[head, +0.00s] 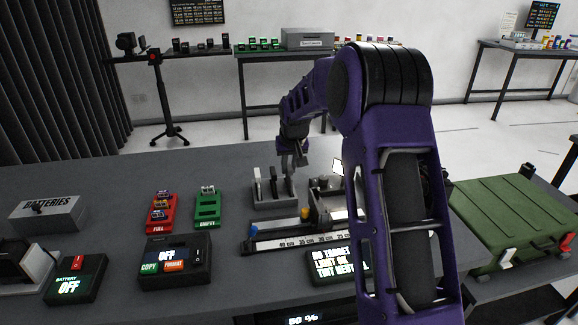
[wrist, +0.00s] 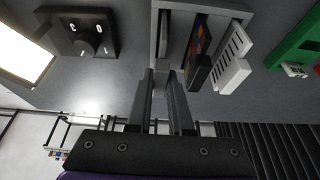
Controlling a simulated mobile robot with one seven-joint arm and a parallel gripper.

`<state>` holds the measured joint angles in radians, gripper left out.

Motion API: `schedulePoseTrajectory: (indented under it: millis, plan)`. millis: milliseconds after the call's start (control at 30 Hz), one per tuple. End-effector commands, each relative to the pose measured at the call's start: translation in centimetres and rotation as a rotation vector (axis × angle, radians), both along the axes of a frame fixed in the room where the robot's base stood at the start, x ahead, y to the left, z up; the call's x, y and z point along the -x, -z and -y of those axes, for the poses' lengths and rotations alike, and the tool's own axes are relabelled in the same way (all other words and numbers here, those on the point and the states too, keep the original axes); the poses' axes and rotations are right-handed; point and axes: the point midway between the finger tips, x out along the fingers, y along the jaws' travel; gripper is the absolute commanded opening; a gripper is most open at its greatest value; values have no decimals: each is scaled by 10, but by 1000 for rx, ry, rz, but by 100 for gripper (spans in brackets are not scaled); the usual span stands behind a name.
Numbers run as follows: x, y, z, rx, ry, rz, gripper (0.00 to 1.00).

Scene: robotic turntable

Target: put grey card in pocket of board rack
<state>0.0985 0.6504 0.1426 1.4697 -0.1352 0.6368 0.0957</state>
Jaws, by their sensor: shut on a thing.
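The board rack (head: 273,204) is a light grey holder on the table, left of my forearm. A dark card and a white-edged card stand in it. In the wrist view the rack (wrist: 207,6) is at the top, with a dark card with coloured patches (wrist: 199,48) and a white slotted card (wrist: 234,62) at its right. My gripper (head: 288,168) is at the rack's right end. In the wrist view its fingers (wrist: 163,76) are close together at the rack's left side, shut on the thin grey card (wrist: 161,40). The card is mostly hidden, so its depth in the pocket is unclear.
A dark box with a knob (wrist: 88,36) stands beside the rack. A red board (head: 161,213) and a green board (head: 207,211) lie left of it. A ruler rail (head: 300,240) runs in front. A copy box (head: 176,262) stands front left. My forearm hides the table's right part.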

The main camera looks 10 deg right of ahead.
Motion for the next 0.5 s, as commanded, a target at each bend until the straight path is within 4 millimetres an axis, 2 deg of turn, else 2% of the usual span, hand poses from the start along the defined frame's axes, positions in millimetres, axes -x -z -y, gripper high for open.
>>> schedulePoseTrajectory:
  millis: [467,500]
  plan:
    - [0,13,0,0,0,0,0]
    - [0,12,0,0,0,1,24]
